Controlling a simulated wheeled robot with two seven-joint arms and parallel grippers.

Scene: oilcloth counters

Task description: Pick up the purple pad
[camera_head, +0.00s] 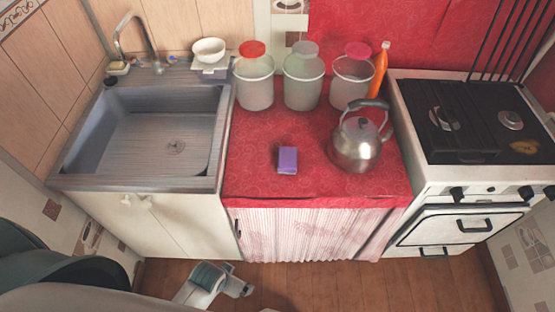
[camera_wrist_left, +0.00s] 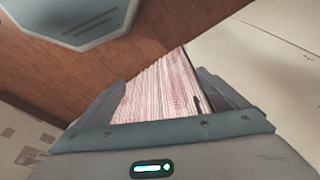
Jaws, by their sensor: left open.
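The purple pad (camera_head: 288,161) is a small block lying on the red oilcloth counter (camera_head: 255,180), near its front and left of the kettle. It is not seen in the left wrist view. My left gripper (camera_head: 236,284) is low in front of the counter, over the floor, below and to the left of the pad and well apart from it. In the left wrist view my left gripper (camera_wrist_left: 160,95) is open and empty, with the striped curtain showing between its fingers. My right gripper is not in view.
A metal kettle (camera_head: 357,145) stands right of the pad. Several clear canisters and an orange bottle (camera_head: 379,70) stand behind. The sink (camera_head: 150,130) is at left, the stove (camera_head: 470,120) at right. A striped curtain (camera_head: 300,230) hangs below the counter. The counter left of the pad is clear.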

